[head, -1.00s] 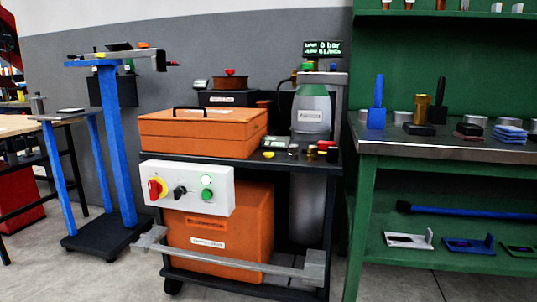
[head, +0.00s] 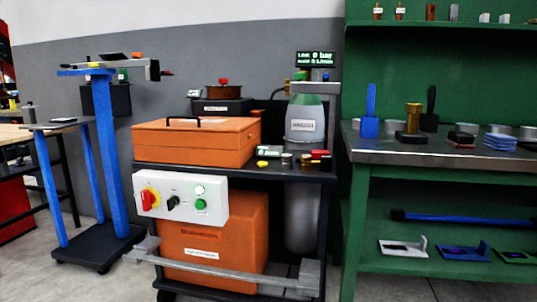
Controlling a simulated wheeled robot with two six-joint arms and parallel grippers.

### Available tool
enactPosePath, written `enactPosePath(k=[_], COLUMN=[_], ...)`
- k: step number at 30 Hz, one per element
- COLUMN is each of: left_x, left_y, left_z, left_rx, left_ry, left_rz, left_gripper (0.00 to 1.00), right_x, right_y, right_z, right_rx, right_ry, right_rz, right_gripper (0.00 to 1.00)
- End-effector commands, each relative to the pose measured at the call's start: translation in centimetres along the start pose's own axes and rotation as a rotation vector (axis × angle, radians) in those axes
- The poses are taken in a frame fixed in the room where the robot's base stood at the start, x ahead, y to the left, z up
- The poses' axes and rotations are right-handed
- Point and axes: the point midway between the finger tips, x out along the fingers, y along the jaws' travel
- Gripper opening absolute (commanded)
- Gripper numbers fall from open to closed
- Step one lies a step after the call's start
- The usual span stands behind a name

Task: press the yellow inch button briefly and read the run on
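No button that is clearly the yellow inch button stands out in the head view. A white control box (head: 217,206) hangs on the front of a dark cart. It carries a red knob on a yellow disc (head: 149,200), a black switch (head: 173,202), a white button (head: 199,190) and a green button (head: 200,204). A small yellow item (head: 262,164) lies on the cart top. A dark display with green text (head: 316,58) stands above the gas cylinder. Neither of my grippers is in view.
An orange case (head: 195,143) sits on the cart, with an orange unit (head: 215,240) below. A grey bar (head: 225,272) runs low across the cart's front. A blue stand (head: 106,150) is at the left. A green workbench (head: 440,160) with tools is at the right.

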Motion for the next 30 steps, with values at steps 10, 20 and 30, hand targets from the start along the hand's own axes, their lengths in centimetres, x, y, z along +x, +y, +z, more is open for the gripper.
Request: enactPosePath(k=[10, 20, 30], left_x=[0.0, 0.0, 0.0], left_y=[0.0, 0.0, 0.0], left_z=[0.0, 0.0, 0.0], left_rx=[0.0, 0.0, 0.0], left_ry=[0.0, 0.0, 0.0], left_rz=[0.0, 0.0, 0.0], left_gripper=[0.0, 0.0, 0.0], right_x=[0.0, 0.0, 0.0], right_y=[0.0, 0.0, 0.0], right_z=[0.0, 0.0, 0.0], right_rx=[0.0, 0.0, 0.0], right_ry=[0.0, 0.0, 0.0], right_rz=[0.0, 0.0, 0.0], right_gripper=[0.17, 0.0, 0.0])
